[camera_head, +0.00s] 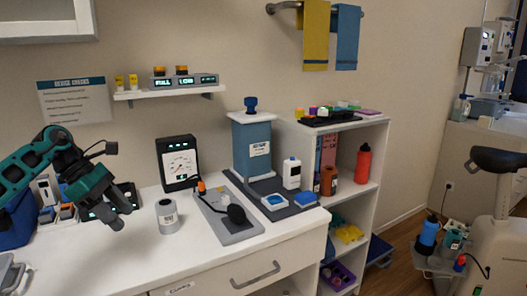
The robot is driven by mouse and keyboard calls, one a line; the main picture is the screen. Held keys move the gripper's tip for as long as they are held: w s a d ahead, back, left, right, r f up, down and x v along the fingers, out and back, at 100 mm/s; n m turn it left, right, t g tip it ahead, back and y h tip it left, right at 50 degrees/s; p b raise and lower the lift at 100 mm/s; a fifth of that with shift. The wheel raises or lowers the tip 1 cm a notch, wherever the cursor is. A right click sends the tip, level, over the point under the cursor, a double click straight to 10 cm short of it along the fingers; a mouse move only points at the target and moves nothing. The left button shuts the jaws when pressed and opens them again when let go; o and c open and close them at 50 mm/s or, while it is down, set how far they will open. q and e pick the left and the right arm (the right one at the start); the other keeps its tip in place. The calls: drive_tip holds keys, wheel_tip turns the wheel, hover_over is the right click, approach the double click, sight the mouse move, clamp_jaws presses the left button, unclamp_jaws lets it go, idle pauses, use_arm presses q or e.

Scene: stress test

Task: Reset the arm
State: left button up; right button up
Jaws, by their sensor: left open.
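My left arm (30,165), teal and black, comes in from the left edge and is bent. My left gripper (113,213) hangs over the left part of the white counter, pointing downward and a little to the right. It is open, and nothing shows in it. A grey cylinder (167,217) with a label stands just to its right, apart from it. A dark device (122,199) with small lit marks is behind the gripper and partly hidden by it. My right gripper is not in view.
A wall shelf (168,92) hangs above. The counter's front (110,270) is mostly clear.

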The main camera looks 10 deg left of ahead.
use_arm(q)
drive_tip(key=s+d+f+n+t+h, duration=0.1)
drive_tip(key=d+f+n+t+h, duration=0.3)
drive_tip(key=d, duration=0.5)
drive_tip(key=d+f+n+t+h, duration=0.1)
drive_tip(key=d+f+n+h, duration=0.2)
drive_tip(key=d+n, duration=0.45)
drive_tip(key=s+d+f+n+t+h, duration=0.1)
drive_tip(key=d+f+n+t+h, duration=0.25)
drive_tip(key=d, duration=0.75)
drive_tip(key=s+a+f+n+t+y, duration=0.1)
drive_tip(key=s+f+n+y, duration=0.5)
drive_tip(key=n, duration=0.8)
drive_tip(key=s+a+f+n+t+y, duration=0.2)
drive_tip(key=s+f+n+y, duration=0.4)
drive_tip(key=n, duration=0.8)
wheel_tip(320, 180, down, 3)
drive_tip(key=shift+s+a+r+y, duration=0.15)
drive_tip(key=shift+s+a+y, duration=0.1)
drive_tip(key=shift+y, duration=0.4)
drive_tip(key=s+f+n+g, duration=0.1)
drive_tip(key=s, duration=0.1)
drive_tip(key=s+f+n, duration=0.1)
drive_tip(key=s+n, duration=0.1)
drive_tip(key=s+f+n+g+y, duration=0.1)
drive_tip(key=s+f+n, duration=0.1)
drive_tip(key=shift+s+a+f+g, duration=0.1)
drive_tip(key=shift+s+a+g, duration=0.05)
drive_tip(key=shift+s+g, duration=0.2)
drive_tip(key=shift+c, duration=0.2)
